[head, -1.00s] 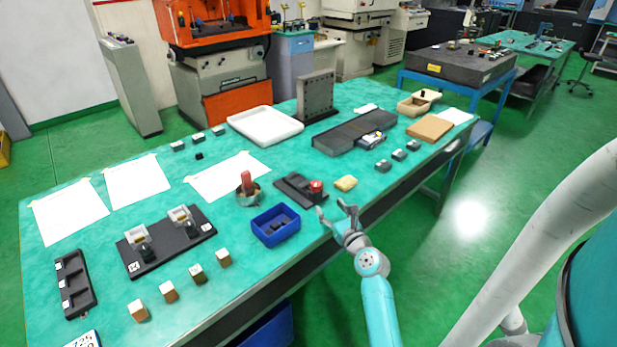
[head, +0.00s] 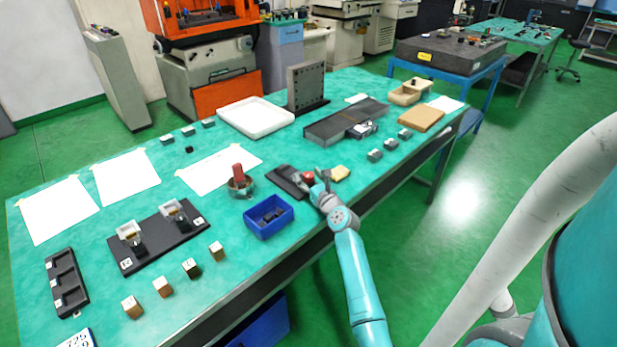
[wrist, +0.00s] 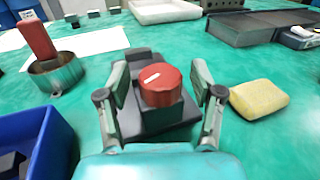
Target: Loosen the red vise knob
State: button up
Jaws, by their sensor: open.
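The red vise knob (wrist: 161,86) is a short red cylinder with a white mark on its top. It sits at the near end of the dark vise (wrist: 148,60), which lies on the green table. My gripper (wrist: 158,92) is open, with one finger on each side of the knob; I cannot tell whether either finger touches it. In the head view the knob (head: 308,176) shows just beyond my gripper (head: 316,183), and the vise (head: 288,181) extends to the left of it.
A yellow sponge (wrist: 259,98) lies just right of my gripper. A blue bin (wrist: 35,140) with dark pieces stands to the left. A metal cup (wrist: 56,75) with a red-handled item stands behind the bin. White paper (wrist: 95,44) lies further back.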

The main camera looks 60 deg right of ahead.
jog(key=shift+c, duration=0.2)
jog(key=c, duration=1.1)
jog(key=shift+d+n+t+y, duration=0.1)
jog(key=shift+n+t+y, duration=0.25)
jog(key=shift+y, duration=0.25)
jog(key=n+t+y, duration=0.1)
jog(key=y, duration=0.1)
jog(key=n+y, duration=0.2)
jog(key=shift+d+r+t+y, duration=0.1)
jog(key=shift+t+y, duration=0.2)
jog(key=shift+t, duration=0.05)
jog(key=n+y, duration=0.3)
jog(key=y, duration=0.1)
jog(key=n+y, duration=0.2)
jog(key=y, duration=0.2)
jog(key=shift+n, duration=0.35)
jog(key=shift+n+g+y, duration=1)
jog(key=shift+n+y, duration=0.5)
jog(key=shift+y, duration=0.9)
jog(key=shift+a+y, duration=0.2)
jog(key=shift+y, duration=0.1)
